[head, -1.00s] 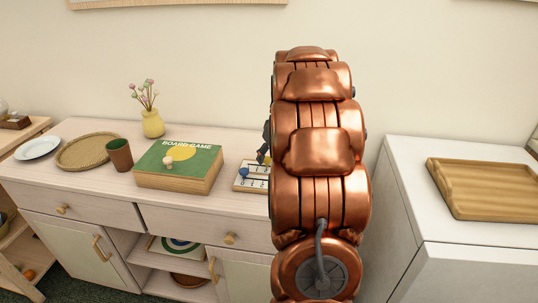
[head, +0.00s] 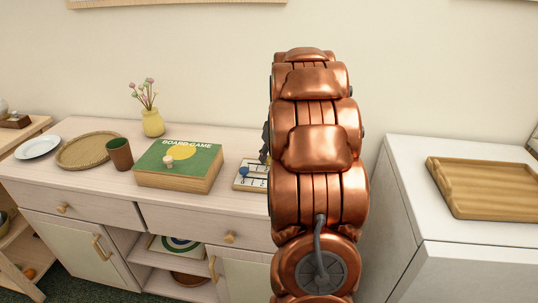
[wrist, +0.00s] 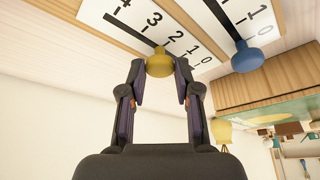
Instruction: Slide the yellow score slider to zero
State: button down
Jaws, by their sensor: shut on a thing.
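The score board (head: 240,184) lies on the sideboard, its right part hidden behind my arm in the head view. In the wrist view the board (wrist: 222,18) shows two rows of numbers with dark slots. The yellow score slider (wrist: 160,65) is a round knob on the row numbered 4 to 0, near the 2; its exact mark is hard to tell. My gripper (wrist: 160,70) has its fingers on either side of the yellow knob, shut on it. The blue slider (wrist: 246,57) is on the other row, near the 1; it also shows in the head view (head: 245,172).
A green board game box (head: 200,160) stands left of the score board. Farther left are a brown cup (head: 119,154), a yellow vase (head: 153,123), a woven tray (head: 82,153) and a white plate (head: 38,147). A wooden tray (head: 485,188) lies on the white unit at right.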

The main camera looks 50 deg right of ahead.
dwell(0.3)
send_over(246, 161)
jog(key=s, duration=0.2)
jog(key=shift+s+a+r+b, duration=0.1)
jog(key=shift+s+a+b, duration=0.1)
jog(key=shift+b, duration=0.25)
jog(key=c, duration=0.9)
grip_release()
jog(key=shift+w+a, duration=0.1)
jog(key=shift+w, duration=0.05)
jog(key=shift+o, duration=0.4)
jog(key=v, duration=1.1)
jog(key=shift+s+r, duration=0.2)
jog(key=shift+r, duration=0.2)
